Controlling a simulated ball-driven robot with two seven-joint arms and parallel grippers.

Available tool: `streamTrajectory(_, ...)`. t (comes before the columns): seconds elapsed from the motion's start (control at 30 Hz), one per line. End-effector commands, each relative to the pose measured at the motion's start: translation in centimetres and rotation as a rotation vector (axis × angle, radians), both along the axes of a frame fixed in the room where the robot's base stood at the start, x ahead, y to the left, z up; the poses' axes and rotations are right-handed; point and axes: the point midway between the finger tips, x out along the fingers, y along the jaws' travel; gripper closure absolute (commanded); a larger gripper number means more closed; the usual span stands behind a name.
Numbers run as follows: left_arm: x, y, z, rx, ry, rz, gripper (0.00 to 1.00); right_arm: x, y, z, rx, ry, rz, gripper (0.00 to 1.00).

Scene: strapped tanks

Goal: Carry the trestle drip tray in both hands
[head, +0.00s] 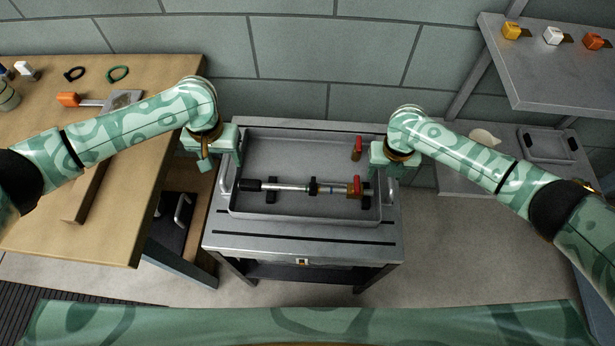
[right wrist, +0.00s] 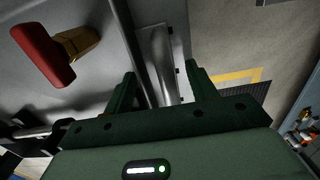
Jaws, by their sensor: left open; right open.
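The grey drip tray (head: 285,152) sits level on a metal trestle (head: 300,240). It has a handle at each end, the left one (head: 225,178) and the right one (head: 389,190). A rod-like fitting with a red lever (head: 320,188) lies in it, with a small red-topped brass valve (head: 357,149) behind. My left gripper (head: 229,160) is open above the tray's left end, by the handle. My right gripper (head: 391,172) is open over the right end. In the right wrist view, its fingers (right wrist: 160,72) stand either side of the grey handle bar (right wrist: 157,55); I cannot tell whether they touch it.
A wooden bench (head: 125,225) with tools stands close on the left. A grey shelf (head: 550,75) with small blocks is at the upper right, above a lower grey surface (head: 455,180). A block wall is behind the trestle. Bare floor (head: 465,260) lies at the right.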

Motion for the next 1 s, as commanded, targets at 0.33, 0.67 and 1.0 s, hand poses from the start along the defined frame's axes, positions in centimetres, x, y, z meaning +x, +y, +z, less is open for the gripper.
streamTrajectory(0.33,-0.1,0.0,4.9,0.000,0.000,0.000,0.43,0.0,0.0,0.3,0.001,0.000,0.000,0.43)
streamTrajectory(0.67,-0.2,0.0,5.1,0.000,0.000,0.000,0.43,-0.1,0.0,6.8,0.001,-0.004,0.003,0.43)
streamTrajectory(1.0,-0.2,0.0,5.0,0.001,0.000,0.000,0.43,-0.3,0.0,11.7,0.000,0.000,0.000,0.43)
